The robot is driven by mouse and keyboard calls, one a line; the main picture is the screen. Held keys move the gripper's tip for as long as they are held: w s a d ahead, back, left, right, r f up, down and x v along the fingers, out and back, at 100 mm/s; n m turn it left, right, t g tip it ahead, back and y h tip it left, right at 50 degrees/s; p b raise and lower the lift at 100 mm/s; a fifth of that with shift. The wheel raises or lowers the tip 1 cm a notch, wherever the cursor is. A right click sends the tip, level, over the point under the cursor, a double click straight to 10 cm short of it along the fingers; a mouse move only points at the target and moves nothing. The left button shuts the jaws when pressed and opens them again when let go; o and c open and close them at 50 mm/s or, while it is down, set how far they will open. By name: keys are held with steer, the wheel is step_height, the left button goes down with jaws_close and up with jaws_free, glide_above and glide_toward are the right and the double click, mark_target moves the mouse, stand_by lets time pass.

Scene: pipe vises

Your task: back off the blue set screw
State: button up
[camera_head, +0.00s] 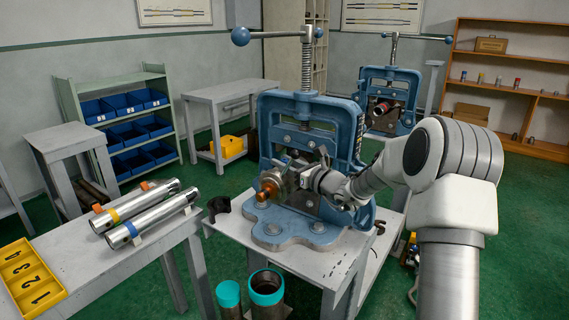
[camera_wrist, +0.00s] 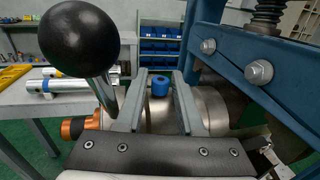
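The blue set screw (camera_wrist: 160,86) stands up from a shiny round metal collar or pipe (camera_wrist: 212,103) in the wrist view. My gripper (camera_wrist: 160,76) is open, with one dark finger on each side of the screw and a gap showing on both sides. Whether the fingertips are level with the screw head or above it, I cannot tell. In the head view my gripper (camera_head: 303,176) is at the front of the near blue vise (camera_head: 271,118), beside the metal part with the orange end (camera_head: 269,186). The screw cannot be made out there.
A black ball knob (camera_wrist: 78,38) on a chrome lever stands close to the left finger. The vise frame (camera_wrist: 252,68) with bolts is close on the right. Pipes (camera_head: 150,210) and a yellow numbered tray (camera_head: 27,283) lie on the left table. A second vise (camera_head: 389,92) stands behind.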

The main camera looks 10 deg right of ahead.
steer(key=shift+c, duration=0.2)
jaws_close()
steer(key=shift+d+r+n+p, duration=0.1)
steer(key=shift+r+n+p, duration=0.15)
steer(key=shift+p, duration=0.3)
steer(key=shift+n+g+y+p, duration=0.55)
steer(key=shift+g+y+p, duration=0.15)
steer(key=shift+y+p, duration=0.3)
steer(key=shift+w+n+g+y+p, duration=0.1)
steer(key=shift+n+g+y+p, duration=0.9)
steer(key=shift+g+y+p, duration=0.15)
steer(key=shift+f+n+g+y+p, duration=0.15)
steer(key=shift+n+g+y+p, duration=0.4)
steer(key=shift+g, duration=0.2)
